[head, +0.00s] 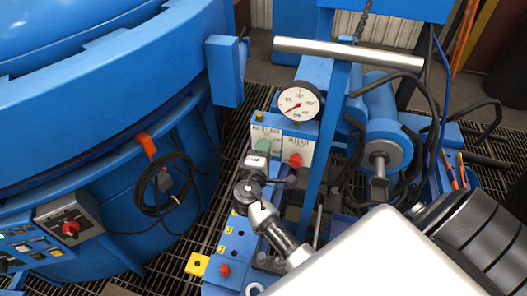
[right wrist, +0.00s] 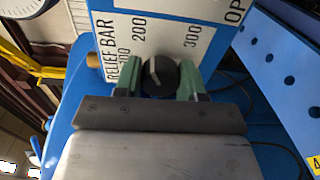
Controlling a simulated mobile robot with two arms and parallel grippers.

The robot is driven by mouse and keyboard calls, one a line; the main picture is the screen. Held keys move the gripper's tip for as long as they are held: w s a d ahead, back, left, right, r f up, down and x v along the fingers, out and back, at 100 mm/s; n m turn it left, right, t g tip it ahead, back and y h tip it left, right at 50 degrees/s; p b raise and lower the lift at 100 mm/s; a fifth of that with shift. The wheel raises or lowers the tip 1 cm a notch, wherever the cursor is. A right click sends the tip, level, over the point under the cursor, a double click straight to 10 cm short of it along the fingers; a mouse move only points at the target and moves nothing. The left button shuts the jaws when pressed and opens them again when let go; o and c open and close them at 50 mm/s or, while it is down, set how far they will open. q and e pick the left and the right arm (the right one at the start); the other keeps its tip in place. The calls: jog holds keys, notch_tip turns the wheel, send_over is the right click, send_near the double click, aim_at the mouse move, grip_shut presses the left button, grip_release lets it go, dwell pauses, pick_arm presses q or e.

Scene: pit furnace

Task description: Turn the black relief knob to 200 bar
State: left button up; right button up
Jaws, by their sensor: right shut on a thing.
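The black relief knob (right wrist: 160,75) sits on a white panel (right wrist: 165,22) marked RELIEF BAR with 100, 200 and 300. My right gripper (right wrist: 160,82) has its green fingers on either side of the knob and is shut on it. A faint pale line on the knob seems to point up and slightly left, toward the 200 side; its exact reading is hard to tell. In the head view my right gripper (head: 262,147) is at the left part of the panel and hides the knob. My left gripper is out of view.
A round pressure gauge (head: 299,104) stands above the panel, its red needle toward the lower left. A red knob (head: 295,160) is close to the right of my gripper. A blue post (head: 327,150) stands right of the panel, and the large blue furnace (head: 110,120) is at left.

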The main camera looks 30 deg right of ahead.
jog(key=shift+f, duration=0.15)
jog(key=o, duration=0.9)
jog(key=b+v, duration=0.1)
jog(key=v, duration=1)
jog(key=shift+b, duration=0.3)
jog(key=shift+a, duration=0.1)
